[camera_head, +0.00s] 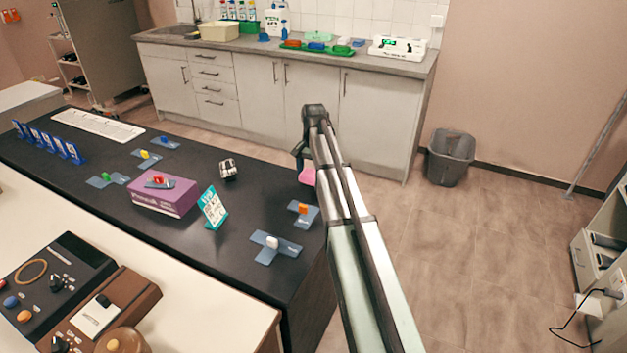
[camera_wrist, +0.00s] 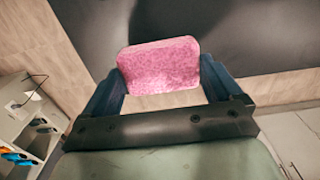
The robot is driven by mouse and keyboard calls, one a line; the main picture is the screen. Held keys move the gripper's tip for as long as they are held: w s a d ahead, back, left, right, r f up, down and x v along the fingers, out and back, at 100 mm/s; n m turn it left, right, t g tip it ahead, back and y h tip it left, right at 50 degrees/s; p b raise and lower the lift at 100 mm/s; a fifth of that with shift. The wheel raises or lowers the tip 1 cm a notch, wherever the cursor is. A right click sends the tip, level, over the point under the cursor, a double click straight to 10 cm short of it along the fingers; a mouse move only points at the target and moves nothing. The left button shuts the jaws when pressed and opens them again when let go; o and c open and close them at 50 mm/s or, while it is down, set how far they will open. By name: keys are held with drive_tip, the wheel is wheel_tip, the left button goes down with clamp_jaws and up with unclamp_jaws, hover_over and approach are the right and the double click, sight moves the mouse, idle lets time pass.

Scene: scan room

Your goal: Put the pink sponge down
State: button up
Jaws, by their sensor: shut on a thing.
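The pink sponge (camera_wrist: 158,65) is held between the two fingers of my gripper (camera_wrist: 160,85) in the wrist view. It is a rounded block with a speckled face. In the head view a small part of the sponge (camera_head: 307,177) shows just left of my arm, near the right edge of the black table (camera_head: 232,232). My gripper (camera_head: 304,165) is mostly hidden there behind my own arm. I cannot tell the sponge's exact height above the table or floor.
On the black table stand a purple box (camera_head: 163,195), a small sign (camera_head: 212,208) and blue cross-shaped plates with coloured pieces, such as one with a white piece (camera_head: 272,243). A grey bin (camera_head: 450,157) stands on the floor at right. A counter (camera_head: 290,57) runs behind.

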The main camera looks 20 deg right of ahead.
sight(313, 174)
drive_tip(key=shift+f, duration=1.8)
drive_tip(key=shift+f, duration=0.15)
drive_tip(key=o, duration=0.7)
wheel_tip(313, 174, up, 12)
drive_tip(key=shift+r, duration=0.2)
